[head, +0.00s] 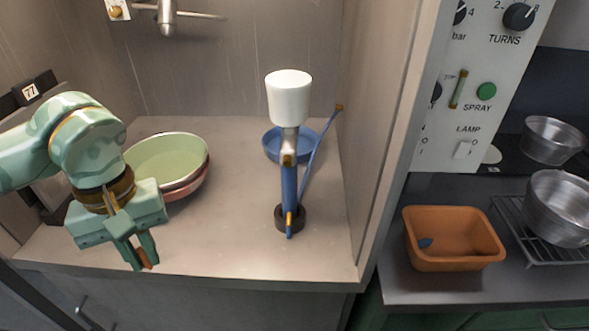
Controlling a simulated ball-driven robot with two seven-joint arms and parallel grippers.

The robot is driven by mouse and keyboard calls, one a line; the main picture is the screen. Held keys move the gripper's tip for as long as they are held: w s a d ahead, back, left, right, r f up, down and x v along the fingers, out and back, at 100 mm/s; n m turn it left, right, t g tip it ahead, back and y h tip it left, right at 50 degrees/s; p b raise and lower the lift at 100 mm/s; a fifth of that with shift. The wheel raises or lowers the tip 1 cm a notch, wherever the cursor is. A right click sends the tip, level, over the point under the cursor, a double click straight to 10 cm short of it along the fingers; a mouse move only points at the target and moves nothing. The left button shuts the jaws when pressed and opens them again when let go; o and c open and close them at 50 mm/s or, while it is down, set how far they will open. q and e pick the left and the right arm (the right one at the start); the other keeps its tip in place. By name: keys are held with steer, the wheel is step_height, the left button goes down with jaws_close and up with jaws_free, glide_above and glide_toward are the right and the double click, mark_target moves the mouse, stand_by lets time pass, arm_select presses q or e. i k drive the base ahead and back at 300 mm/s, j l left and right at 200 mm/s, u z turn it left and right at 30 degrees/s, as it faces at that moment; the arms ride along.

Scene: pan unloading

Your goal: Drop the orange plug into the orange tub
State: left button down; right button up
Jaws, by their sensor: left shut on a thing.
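My left gripper (140,258) is at the front left of the counter, pointing down. It is shut on a small orange-brown piece, the orange plug (149,257), which is mostly hidden by the fingers. The orange tub (453,265) stands on the dark worktop at the right, past the partition wall and well away from the gripper. My right gripper is not in view.
A green bowl (168,155) sits on a pink one behind the gripper. A white-topped blue device (289,185) stands mid-counter, with a blue dish (273,145) and thin rod (318,155) behind. The partition (385,130) separates the counters. Metal pots (560,205) stand right of the tub.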

mark_target(461, 248)
steer(key=k+l+z, duration=0.15)
steer(key=l, duration=0.3)
steer(key=k+l+z, duration=0.1)
steer(key=l, duration=0.35)
steer(key=k+l+z, duration=0.15)
steer(key=l, duration=0.3)
